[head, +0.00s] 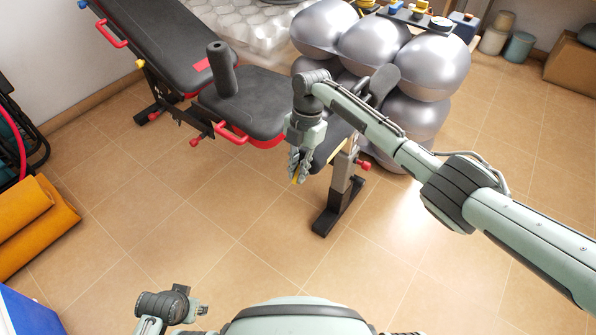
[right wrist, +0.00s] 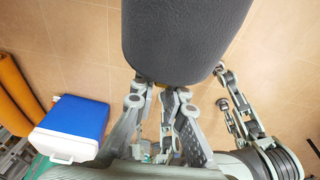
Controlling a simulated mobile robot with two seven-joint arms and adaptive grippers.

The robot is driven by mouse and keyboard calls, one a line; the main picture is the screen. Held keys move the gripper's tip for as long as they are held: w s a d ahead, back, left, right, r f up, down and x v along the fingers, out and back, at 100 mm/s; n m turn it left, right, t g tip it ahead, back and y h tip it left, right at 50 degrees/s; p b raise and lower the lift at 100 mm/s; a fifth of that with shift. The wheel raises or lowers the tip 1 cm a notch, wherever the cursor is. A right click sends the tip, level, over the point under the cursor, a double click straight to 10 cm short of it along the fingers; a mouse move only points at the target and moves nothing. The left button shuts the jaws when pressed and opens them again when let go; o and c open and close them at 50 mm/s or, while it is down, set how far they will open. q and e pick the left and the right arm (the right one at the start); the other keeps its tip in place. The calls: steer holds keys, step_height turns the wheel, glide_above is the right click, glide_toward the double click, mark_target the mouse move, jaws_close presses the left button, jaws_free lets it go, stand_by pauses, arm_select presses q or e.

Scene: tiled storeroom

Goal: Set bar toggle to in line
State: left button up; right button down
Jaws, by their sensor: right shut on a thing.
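My right gripper (head: 298,180) points down at the end of the weight bench (head: 260,105). Its fingers are shut on a small yellow part, which I take to be the bar toggle (head: 297,179). Only a little yellow shows between the fingers, so its angle cannot be told. In the right wrist view the fingers (right wrist: 165,125) close just below a dark grey pad (right wrist: 185,40), with a bit of yellow by the pad's lower edge. My left gripper (head: 200,311) is low at the bottom left of the head view, away from the bench; its jaws are unclear.
The bench's metal post and black foot (head: 338,205) stand right of my right gripper. Large silver balls (head: 375,45) are stacked behind the bench. Orange rolls (head: 35,225) and a blue box (head: 22,312) are at the left. The tiled floor in front is clear.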

stand_by(0.3)
steer(key=c, duration=1.6)
jaws_free()
steer(key=shift+o, duration=0.2)
steer(key=r, duration=0.4)
steer(key=w+d+r, duration=0.1)
steer(key=r, duration=0.3)
steer(key=w+r, duration=0.1)
steer(key=r, duration=0.2)
steer(key=shift+w+d+r, duration=0.1)
steer(key=shift+d+r, duration=0.2)
steer(key=shift+r, duration=0.1)
